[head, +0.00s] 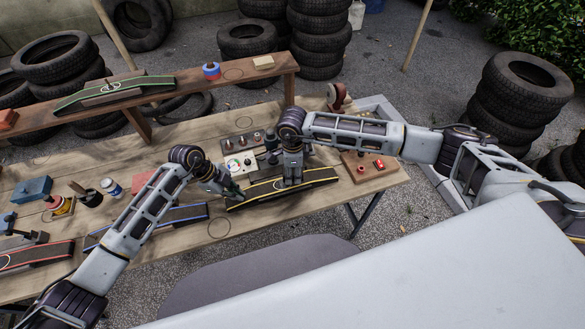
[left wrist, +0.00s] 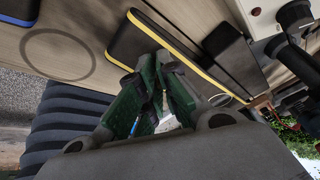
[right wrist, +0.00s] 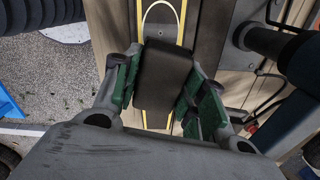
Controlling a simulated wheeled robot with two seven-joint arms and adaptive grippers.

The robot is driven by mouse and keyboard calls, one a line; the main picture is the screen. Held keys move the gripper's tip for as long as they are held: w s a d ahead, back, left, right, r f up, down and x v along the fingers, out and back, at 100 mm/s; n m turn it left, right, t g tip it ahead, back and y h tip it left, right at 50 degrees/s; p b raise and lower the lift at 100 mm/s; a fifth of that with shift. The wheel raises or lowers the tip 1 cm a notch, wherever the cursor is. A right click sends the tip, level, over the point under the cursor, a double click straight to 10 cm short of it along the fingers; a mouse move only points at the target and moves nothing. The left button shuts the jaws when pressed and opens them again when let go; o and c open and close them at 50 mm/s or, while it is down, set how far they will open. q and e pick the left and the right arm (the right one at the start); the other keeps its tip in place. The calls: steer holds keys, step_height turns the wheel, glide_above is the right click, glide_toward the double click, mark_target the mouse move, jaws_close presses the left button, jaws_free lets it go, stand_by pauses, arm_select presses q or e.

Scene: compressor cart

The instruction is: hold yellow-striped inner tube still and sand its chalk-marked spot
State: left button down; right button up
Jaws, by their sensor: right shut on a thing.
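The yellow-striped inner tube (head: 322,180) lies as a dark flat band near the table's front edge. It also shows in the left wrist view (left wrist: 140,37). Part of its pale chalk oval (right wrist: 160,14) shows in the right wrist view; the rest is hidden. My right gripper (head: 291,182) is shut on a dark block (right wrist: 163,75), held over the tube beside the oval. I cannot tell whether the block touches the tube. My left gripper (head: 229,194) is at the tube's left end, its fingertips (left wrist: 160,66) close together over it. Its contact with the tube is unclear.
A blue-striped tube (head: 190,213) and a red-striped tube (head: 40,254) lie to the left. A white gauge box (head: 241,163) stands behind the tube. A board with red parts (head: 362,168) is at right. A raised shelf (head: 190,84) runs along the back.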

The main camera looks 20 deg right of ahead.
mark_target(272, 187)
steer(key=shift+f, duration=0.5)
steer(key=shift+f, duration=1)
stand_by(2.2)
steer(key=shift+a, duration=0.15)
steer(key=shift+a, duration=1.75)
steer(key=shift+a, duration=0.1)
steer(key=shift+s+a+f, duration=0.15)
steer(key=shift+a, duration=1.7)
steer(key=shift+d+r, duration=0.2)
steer(key=shift+d, duration=1.75)
